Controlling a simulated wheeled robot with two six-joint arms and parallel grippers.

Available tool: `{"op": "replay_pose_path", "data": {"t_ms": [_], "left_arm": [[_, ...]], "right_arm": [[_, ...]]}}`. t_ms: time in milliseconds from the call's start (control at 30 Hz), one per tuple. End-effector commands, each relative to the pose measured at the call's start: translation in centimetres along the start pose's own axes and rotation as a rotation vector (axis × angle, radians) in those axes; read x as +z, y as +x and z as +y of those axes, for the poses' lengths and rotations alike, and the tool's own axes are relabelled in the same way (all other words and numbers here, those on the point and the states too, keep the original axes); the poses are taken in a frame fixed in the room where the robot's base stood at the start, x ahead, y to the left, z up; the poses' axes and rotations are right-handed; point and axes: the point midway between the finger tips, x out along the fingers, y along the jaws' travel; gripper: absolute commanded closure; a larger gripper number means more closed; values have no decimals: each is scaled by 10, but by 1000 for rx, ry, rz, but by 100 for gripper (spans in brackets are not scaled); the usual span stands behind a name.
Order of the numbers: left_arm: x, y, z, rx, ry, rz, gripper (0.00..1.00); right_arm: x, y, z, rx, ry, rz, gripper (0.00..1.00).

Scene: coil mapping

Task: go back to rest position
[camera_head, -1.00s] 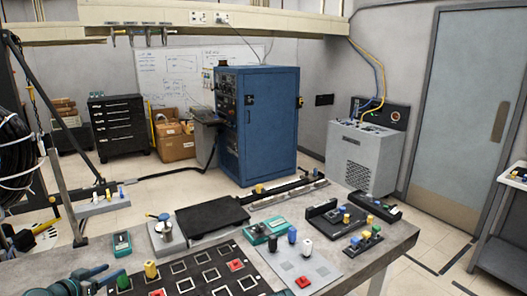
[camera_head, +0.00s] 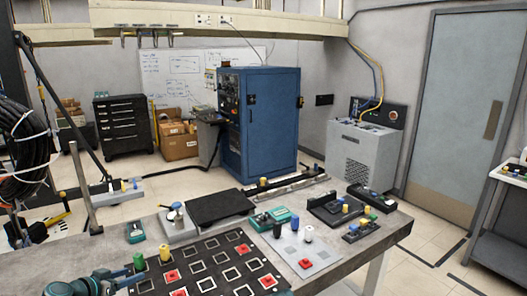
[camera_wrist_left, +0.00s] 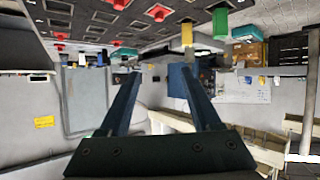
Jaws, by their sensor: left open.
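A black board with white squares (camera_head: 216,289) lies on the table and carries red blocks (camera_head: 171,276). A green cylinder (camera_head: 139,262) and a yellow cylinder (camera_head: 165,253) stand near its left edge, close to the gripper. Both cylinders also show in the left wrist view, the green one (camera_wrist_left: 220,23) and the yellow one (camera_wrist_left: 187,34). My right gripper is not in view.
The grey table (camera_head: 385,236) also holds a grey plate (camera_head: 318,262) with blocks, a black flat plate (camera_head: 221,207), and several small fixtures. A blue cabinet (camera_head: 270,125) stands behind. Open floor (camera_head: 430,240) lies to the right.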

Motion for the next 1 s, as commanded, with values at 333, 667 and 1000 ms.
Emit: {"op": "replay_pose_path", "data": {"t_ms": [333,667,1000], "left_arm": [[24,47,100,160,-30,-223,36],[89,67,260,246,-25,-698,36],[142,30,354,13,63,-1073,36]], "right_arm": [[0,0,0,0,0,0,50],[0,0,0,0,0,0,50],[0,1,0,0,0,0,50]]}}
